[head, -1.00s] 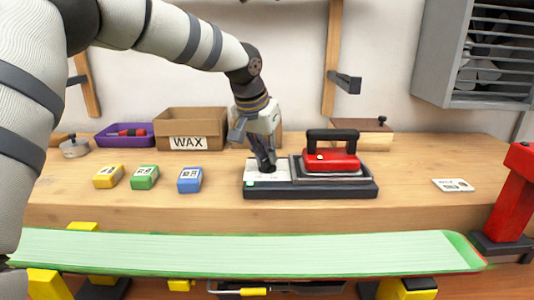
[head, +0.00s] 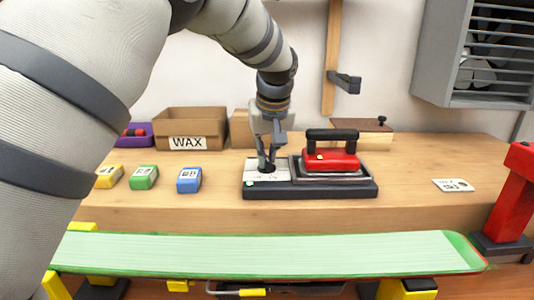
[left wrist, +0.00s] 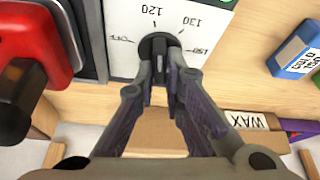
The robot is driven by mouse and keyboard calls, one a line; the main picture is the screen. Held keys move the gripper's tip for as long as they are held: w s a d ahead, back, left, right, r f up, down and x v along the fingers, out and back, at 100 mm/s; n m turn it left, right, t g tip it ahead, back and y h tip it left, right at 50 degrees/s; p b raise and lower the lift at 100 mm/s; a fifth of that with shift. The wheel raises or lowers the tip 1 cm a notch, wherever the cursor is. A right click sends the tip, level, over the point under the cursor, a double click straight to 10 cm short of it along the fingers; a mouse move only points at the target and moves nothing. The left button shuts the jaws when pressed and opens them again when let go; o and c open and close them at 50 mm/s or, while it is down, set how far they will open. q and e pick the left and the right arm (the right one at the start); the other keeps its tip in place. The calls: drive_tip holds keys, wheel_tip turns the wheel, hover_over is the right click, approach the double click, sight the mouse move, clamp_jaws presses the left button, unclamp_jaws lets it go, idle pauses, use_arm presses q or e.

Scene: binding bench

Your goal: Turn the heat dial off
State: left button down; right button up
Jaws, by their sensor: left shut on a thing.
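The heat dial (head: 268,169) is a small black knob on the white panel (head: 254,177) at the left of the dark iron stand. Which mark the dial points at is hard to tell. The red iron (head: 331,159) with a black handle rests on the stand (head: 370,190). My right gripper is out of view.
Yellow, green and blue wax blocks (head: 189,180) stand left of the stand. Behind are a WAX box (head: 190,122) and a purple tray. A green ski (head: 260,252) lies along the front. A white card (head: 453,185) and red vise (head: 514,195) are at right.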

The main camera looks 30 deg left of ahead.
use_arm(q)
drive_tip(key=n+g, duration=0.1)
drive_tip(key=n, duration=0.1)
drive_tip(key=shift+w+f+n+y, duration=0.1)
drive_tip(key=shift+f+n+y, duration=0.05)
drive_tip(key=shift+n+y, duration=0.25)
drive_tip(key=n+g+b, duration=0.1)
drive_tip(key=n, duration=0.2)
drive_tip(key=shift+f+n+b, duration=0.15)
drive_tip(key=shift+n+b, duration=0.15)
drive_tip(key=shift+b, duration=0.05)
drive_tip(key=n+g+b, duration=0.1)
drive_tip(key=n, duration=0.2)
drive_tip(key=shift+n+g+y, duration=0.3)
drive_tip(key=shift+r+n+g+b, duration=0.2)
drive_tip(key=shift+n+g+b, duration=0.65)
drive_tip(key=shift+n, duration=0.95)
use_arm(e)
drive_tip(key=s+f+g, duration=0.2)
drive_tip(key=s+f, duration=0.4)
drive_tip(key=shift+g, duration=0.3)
use_arm(q)
drive_tip(key=c, duration=1.7)
unclamp_jaws()
drive_tip(key=shift+r, duration=0.15)
